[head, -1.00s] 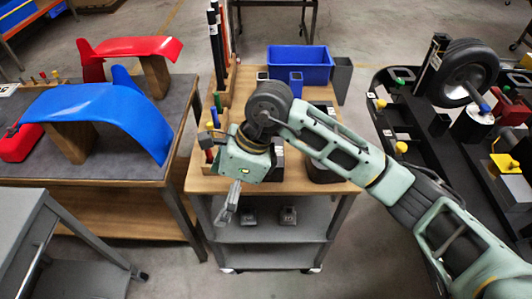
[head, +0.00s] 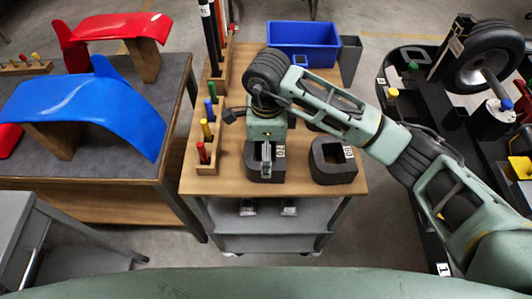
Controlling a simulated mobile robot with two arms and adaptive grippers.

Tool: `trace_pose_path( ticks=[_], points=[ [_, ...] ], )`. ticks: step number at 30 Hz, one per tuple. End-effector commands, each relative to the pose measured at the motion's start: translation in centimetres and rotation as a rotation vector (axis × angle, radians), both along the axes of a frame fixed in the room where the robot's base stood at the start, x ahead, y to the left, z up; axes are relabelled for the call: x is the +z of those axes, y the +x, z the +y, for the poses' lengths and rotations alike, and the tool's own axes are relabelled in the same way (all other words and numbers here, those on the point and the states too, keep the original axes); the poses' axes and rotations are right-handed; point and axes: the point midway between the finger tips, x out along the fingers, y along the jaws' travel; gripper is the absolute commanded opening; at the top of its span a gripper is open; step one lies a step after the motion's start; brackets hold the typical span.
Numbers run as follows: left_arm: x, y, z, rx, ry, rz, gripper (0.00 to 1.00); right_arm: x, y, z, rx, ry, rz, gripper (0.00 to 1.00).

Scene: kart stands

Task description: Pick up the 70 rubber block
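A dark rubber block (head: 265,175) with a central opening stands near the front of the wooden cart top. Its small white label seems to read 70. My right gripper (head: 266,158) points down at this block, with its fingers over or in the opening. The fingers are seen nearly edge-on, so their gap and any contact do not show. A second dark block (head: 333,175), with a label that seems to read 120, stands to the right, clear of the gripper. My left gripper is not in view.
A blue bin (head: 302,42) and a grey bin (head: 348,58) stand at the back of the cart. Colored-handled tools in a wooden rack (head: 206,168) line its left edge. Labelled dark blocks sit on the lower shelf (head: 265,225). A black kart chassis (head: 398,125) is at right.

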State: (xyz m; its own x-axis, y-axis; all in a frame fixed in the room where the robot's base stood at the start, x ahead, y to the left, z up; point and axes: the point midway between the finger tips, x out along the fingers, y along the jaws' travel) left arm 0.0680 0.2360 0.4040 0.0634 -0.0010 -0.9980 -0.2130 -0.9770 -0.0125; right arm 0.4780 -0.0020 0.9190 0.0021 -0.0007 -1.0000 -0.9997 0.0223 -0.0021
Motion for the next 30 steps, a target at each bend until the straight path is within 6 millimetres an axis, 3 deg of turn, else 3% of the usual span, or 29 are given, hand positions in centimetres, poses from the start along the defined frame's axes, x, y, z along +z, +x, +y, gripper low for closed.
trace_pose_path(
  ticks=[1,6,14,30],
  points=[
    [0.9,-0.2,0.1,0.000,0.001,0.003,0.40,-0.5,-0.1,-0.1,-0.003,-0.002,0.006,1.00],
    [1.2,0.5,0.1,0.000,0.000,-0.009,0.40,-2.6,0.0,-0.1,-0.002,0.000,0.002,1.00],
    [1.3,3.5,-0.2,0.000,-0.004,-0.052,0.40,-2.9,0.1,-0.1,0.000,0.000,0.000,1.00],
    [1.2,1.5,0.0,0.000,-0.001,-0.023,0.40,-2.8,0.1,-0.1,-0.001,0.001,0.000,0.53]
  ],
)
